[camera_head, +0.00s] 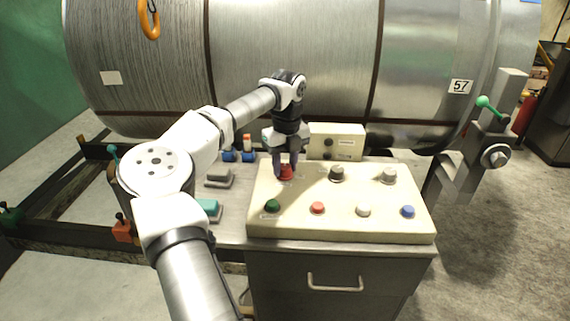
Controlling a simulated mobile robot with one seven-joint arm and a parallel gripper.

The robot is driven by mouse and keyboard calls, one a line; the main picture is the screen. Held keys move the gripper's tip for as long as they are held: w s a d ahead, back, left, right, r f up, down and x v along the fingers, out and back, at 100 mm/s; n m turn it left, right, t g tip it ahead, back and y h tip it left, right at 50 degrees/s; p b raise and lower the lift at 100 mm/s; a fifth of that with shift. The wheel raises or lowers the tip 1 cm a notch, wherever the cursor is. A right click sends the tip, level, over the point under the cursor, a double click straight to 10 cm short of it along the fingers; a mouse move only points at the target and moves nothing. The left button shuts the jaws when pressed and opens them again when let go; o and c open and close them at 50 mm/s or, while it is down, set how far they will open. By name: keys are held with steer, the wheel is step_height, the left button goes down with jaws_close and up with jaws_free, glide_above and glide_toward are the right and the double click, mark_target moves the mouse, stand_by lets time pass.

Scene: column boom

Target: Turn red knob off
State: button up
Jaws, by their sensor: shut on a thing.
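The red knob (286,173) sits at the back left of the cream control panel (340,226). My gripper (285,168) points down over it from above and is shut on it, with the fingers at its sides. The fingers cover part of the knob, so I cannot tell which way it is turned.
A black knob (337,173) and a grey knob (389,176) stand to the right. Green (271,206), red (317,208), white (363,210) and blue (407,211) buttons line the front. A cream box (336,141) stands behind, before a large metal cylinder (290,50).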

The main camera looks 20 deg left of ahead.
mark_target(287, 165)
steer(key=o, duration=1)
steer(key=shift+c, duration=0.2)
steer(key=shift+r, duration=0.1)
step_height(287, 165, up, 14)
steer(key=b, duration=0.1)
steer(key=shift+w+d, duration=0.2)
